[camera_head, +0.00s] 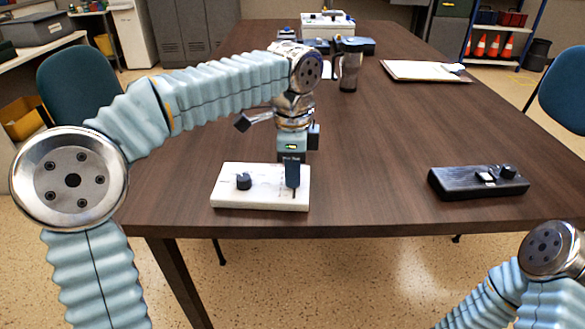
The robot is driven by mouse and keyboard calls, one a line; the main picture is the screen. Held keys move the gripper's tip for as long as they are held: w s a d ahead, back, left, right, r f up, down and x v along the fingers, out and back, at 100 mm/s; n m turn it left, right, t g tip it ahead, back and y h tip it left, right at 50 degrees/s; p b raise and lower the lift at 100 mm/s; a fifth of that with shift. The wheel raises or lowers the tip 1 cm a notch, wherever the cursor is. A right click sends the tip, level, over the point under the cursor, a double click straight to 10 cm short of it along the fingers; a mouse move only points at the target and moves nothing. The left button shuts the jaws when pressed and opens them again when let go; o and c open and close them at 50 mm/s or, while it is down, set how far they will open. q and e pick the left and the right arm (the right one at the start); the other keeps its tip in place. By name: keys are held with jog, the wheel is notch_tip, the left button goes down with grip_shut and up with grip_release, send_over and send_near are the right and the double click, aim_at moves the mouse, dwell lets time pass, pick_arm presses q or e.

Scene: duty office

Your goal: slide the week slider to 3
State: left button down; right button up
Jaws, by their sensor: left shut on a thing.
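A white panel box (262,203) lies near the front edge of the table, with a round black knob (244,181) on its left half. My left gripper (293,188) points down onto the right half of this box. Its dark fingers are shut on a small part there, apparently the slider's handle, which they mostly hide. A short dark slot shows just below the fingertips. The scale marks are too small to read, so I cannot tell the slider's setting. My right gripper is out of view; only part of my right arm shows at the lower right.
A black box (450,188) with a knob and a pale switch lies at the right. A dark mug (349,70), a clipboard (425,71) and a white device (327,25) are farther back. The brown table (390,140) is clear between the two boxes.

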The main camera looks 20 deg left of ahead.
pick_arm(q)
jog(key=shift+w, duration=0.2)
jog(key=shift+s, duration=0.1)
jog(key=c, duration=1.2)
grip_release()
jog(key=shift+o, duration=0.2)
jog(key=shift+r, duration=0.1)
notch_tip(320, 180, up, 14)
jog(key=p, duration=0.2)
jog(key=shift+f, duration=0.2)
